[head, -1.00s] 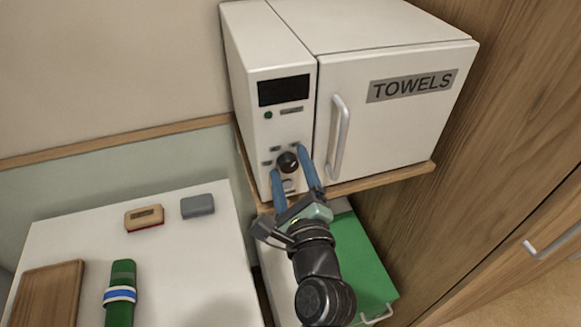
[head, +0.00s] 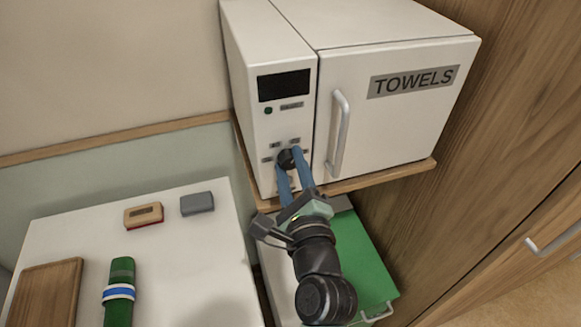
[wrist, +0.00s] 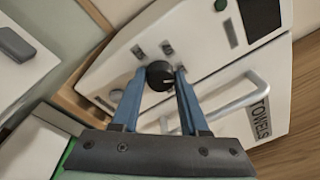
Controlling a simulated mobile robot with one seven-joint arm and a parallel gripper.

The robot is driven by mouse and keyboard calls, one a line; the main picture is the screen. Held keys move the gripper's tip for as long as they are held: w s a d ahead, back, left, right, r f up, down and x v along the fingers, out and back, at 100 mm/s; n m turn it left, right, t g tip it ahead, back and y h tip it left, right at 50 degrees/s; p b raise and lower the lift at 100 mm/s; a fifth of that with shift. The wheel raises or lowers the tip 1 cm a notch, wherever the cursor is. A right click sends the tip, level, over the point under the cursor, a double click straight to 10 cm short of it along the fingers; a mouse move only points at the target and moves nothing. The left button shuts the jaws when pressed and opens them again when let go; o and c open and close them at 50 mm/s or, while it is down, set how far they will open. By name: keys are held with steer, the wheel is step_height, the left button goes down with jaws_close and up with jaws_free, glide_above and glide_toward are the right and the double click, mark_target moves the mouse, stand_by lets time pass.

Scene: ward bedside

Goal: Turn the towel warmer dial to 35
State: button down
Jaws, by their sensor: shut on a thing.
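The towel warmer (head: 275,45) is a white cabinet with a control panel on its left and a door marked TOWELS on its right. Its black dial (head: 286,159) sits low on the panel, with small grey labels around it. My gripper (head: 289,162) has its blue fingers shut on the dial, one on each side. In the wrist view the dial (wrist: 159,76) shows between the fingertips, with a pale pointer mark on its face. The label writing is too small to read. The dark display (head: 284,86) shows no legible number.
The door handle (head: 339,134) stands out just right of my fingers. The warmer rests on a wooden shelf (head: 385,178). At lower left a white table (head: 185,265) holds a tan-and-red block, a grey block, a green rolled item and a wooden board.

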steer(key=n+b, duration=0.2)
steer(key=n, duration=0.1)
steer(key=shift+f+b, duration=0.3)
steer(key=shift+b, duration=0.1)
steer(key=n+b, duration=0.3)
steer(key=shift+d+n+t, duration=0.1)
steer(key=shift+n+t, duration=0.3)
steer(key=n+b, duration=0.4)
steer(key=shift+y, duration=0.4)
steer(key=n+b, duration=0.4)
steer(key=shift+y, duration=0.3)
steer(key=n+y+b, duration=0.1)
steer(key=n+b, duration=0.4)
steer(key=n, duration=0.2)
steer(key=shift+d+r, duration=0.1)
steer(key=n+b, duration=0.3)
steer(key=n, duration=0.1)
steer(key=shift+g+y, duration=0.3)
steer(key=shift+r+n+y+b, duration=0.15)
steer(key=shift+n+y+b, duration=0.15)
steer(key=shift+n+b, duration=1)
steer(key=shift+n+p, duration=0.3)
steer(key=shift+n, duration=0.3)
